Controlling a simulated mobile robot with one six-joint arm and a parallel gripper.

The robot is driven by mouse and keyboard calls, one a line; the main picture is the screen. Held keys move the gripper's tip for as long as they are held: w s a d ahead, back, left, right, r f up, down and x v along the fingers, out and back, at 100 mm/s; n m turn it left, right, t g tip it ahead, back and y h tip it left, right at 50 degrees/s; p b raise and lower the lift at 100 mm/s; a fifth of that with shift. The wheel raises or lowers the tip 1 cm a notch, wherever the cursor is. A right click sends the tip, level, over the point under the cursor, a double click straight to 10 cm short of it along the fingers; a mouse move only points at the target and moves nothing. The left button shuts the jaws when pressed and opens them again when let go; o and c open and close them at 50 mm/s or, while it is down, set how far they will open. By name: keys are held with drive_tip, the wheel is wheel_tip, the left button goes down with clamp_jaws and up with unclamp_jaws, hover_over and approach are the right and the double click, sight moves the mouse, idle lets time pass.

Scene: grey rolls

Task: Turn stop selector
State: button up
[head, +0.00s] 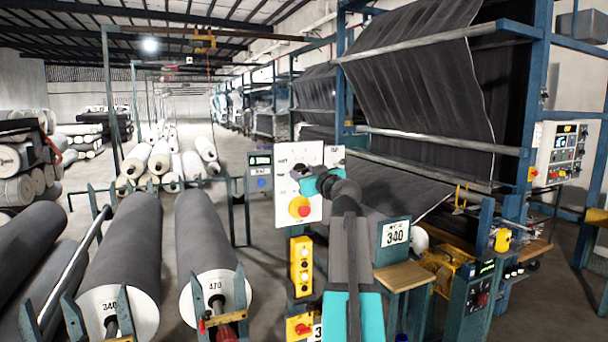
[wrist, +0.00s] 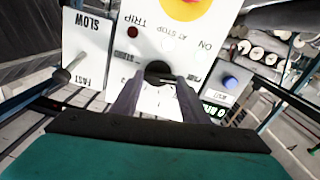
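The stop selector (wrist: 158,71) is a round black knob on a white panel (head: 314,155). In the wrist view the panel (wrist: 185,50) appears upside down, with printed labels around the knob. My gripper (wrist: 159,80) points at the knob with its two grey fingers spread, one on each side. Whether they touch it I cannot tell. In the head view my gripper (head: 302,173) reaches the panel and hides the knob. A red button on a yellow disc (head: 300,207) sits below it on the panel.
A grey box with a blue button (head: 261,182) is left of the panel. A SLOW/FAST plate with a lever (wrist: 87,50) is close beside my gripper. A yellow button box (head: 301,265) hangs below. Large grey rolls (head: 209,235) stand left; fabric machinery stands right.

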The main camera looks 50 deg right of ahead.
drive_tip(key=shift+m, duration=0.4)
drive_tip(key=shift+m+b, duration=0.65)
drive_tip(key=shift+m, duration=0.45)
drive_tip(key=shift+r+m, duration=0.1)
drive_tip(key=shift+m, duration=2.2)
drive_tip(key=o, duration=1.1)
drive_tip(key=shift+c, duration=0.2)
drive_tip(key=shift+s, duration=0.1)
